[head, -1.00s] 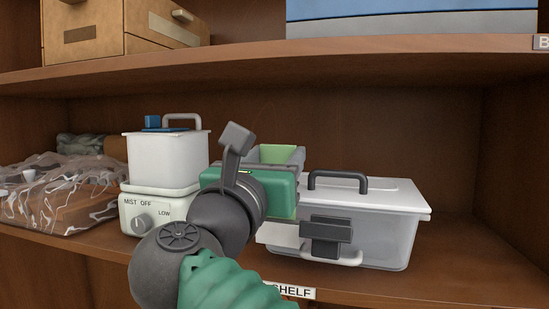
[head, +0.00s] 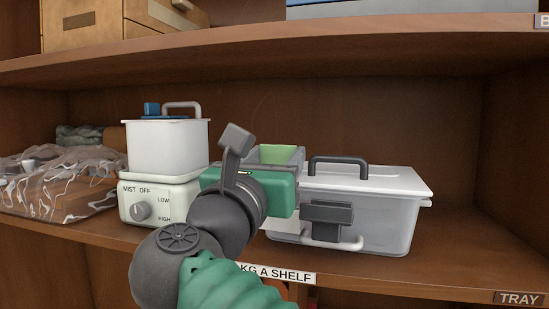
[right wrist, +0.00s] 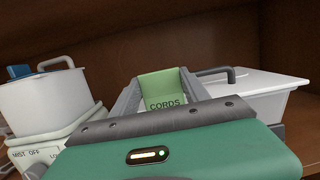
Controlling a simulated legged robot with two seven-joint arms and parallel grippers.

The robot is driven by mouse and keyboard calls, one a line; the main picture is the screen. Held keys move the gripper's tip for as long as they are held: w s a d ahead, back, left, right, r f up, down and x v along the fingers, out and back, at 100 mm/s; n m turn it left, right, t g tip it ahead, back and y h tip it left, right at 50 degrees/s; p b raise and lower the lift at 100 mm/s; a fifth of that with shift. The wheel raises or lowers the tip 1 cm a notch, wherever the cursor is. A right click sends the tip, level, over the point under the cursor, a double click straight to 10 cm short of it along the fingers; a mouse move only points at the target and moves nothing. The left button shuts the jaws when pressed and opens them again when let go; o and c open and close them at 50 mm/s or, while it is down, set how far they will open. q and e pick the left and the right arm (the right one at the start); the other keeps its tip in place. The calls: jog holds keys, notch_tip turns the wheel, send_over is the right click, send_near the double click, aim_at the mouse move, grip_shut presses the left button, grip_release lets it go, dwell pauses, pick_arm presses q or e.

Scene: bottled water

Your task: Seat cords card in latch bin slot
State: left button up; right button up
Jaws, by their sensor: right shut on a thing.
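The green cords card (head: 279,153) is held up between the grey fingers of my right gripper (head: 274,160). In the right wrist view the card (right wrist: 163,90) shows its word CORDS between the two fingers, and its lower part is hidden by the gripper body. The latch bin (head: 385,225) is a translucent box with a white lid, black handle and dark front latch (head: 327,213). My gripper is in front of its left end in the picture, and hides that part. I cannot make out the card slot. My left gripper is not in view.
A white mist unit (head: 160,190) with a dial stands left of my gripper, close to it. A clear plastic bag (head: 60,190) lies farther left. The upper shelf board (head: 330,45) runs overhead. Shelf room is clear right of the bin.

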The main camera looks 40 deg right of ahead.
jog(key=shift+f+b, duration=0.65)
jog(key=shift+f, duration=0.15)
jog(key=o, duration=1.7)
jog(key=b+v, duration=0.4)
jog(key=v, duration=1.3)
jog(key=shift+w+f+b, duration=0.1)
jog(key=shift+f+b, duration=0.05)
jog(key=shift+b, duration=0.2)
jog(key=shift+d, duration=0.1)
